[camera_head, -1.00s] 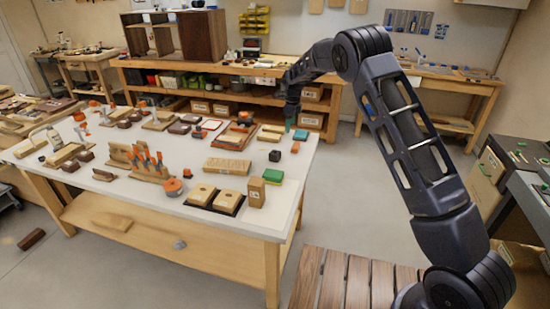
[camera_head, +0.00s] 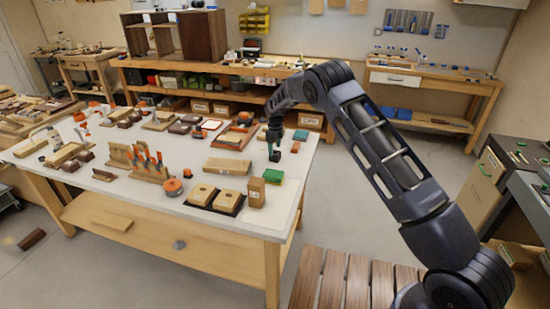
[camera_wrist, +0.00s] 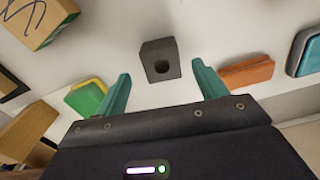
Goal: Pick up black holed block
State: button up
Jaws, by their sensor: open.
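The black holed block (camera_wrist: 161,59) stands on the white table top in the wrist view, a dark grey block with a round hole in its near face. My gripper (camera_wrist: 161,88) is open, its two teal fingers to the left and right of the block and a little short of it. Nothing is between the fingertips. In the head view my gripper (camera_head: 274,153) is low over the right part of the table and hides most of the block.
A green-and-yellow block (camera_wrist: 88,97) lies just left of the left finger. An orange block (camera_wrist: 247,72) lies close by the right finger, with a teal block (camera_wrist: 306,52) farther right. A cardboard-coloured box (camera_wrist: 38,20) stands at upper left.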

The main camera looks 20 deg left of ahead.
aim_at(275, 154)
notch_tip(275, 154, down, 5)
jog(key=shift+w+f, duration=0.1)
jog(key=c, duration=1.1)
